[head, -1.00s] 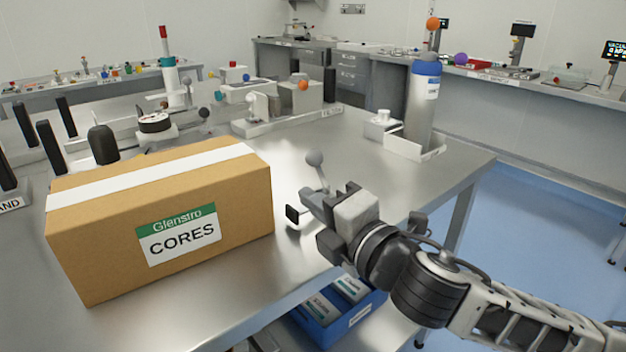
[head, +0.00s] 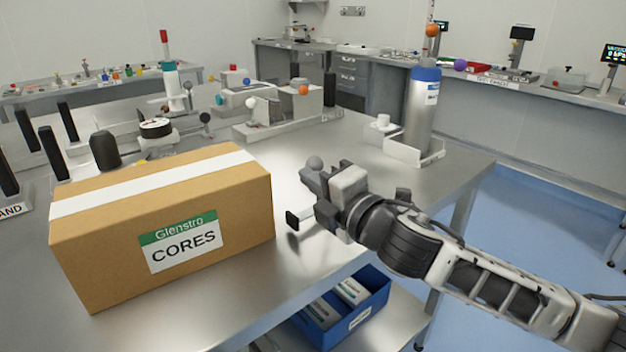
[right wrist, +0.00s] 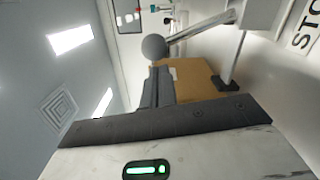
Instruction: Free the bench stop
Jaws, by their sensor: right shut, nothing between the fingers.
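The bench stop is a small fixture at the bench's front right. It has a lever with a grey ball knob (head: 314,163) and a black pad (head: 292,220) facing the cardboard CORES box (head: 160,230), with a gap between them. My right gripper (head: 316,182) is shut and empty in front of the lever, hiding its rod and most of the stop's body. In the right wrist view the grey knob (right wrist: 154,46) on its metal rod shows just beyond my fingers (right wrist: 158,88); I cannot tell whether they touch. A label reading "STO" is partly visible there. My left gripper is not in view.
A blue bin (head: 345,312) sits below the bench's front edge. A grey cylinder with a blue cap (head: 422,110) stands in a holder at the bench's right. Black upright posts (head: 52,152) stand at left. The bench between the box and cylinder is largely clear.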

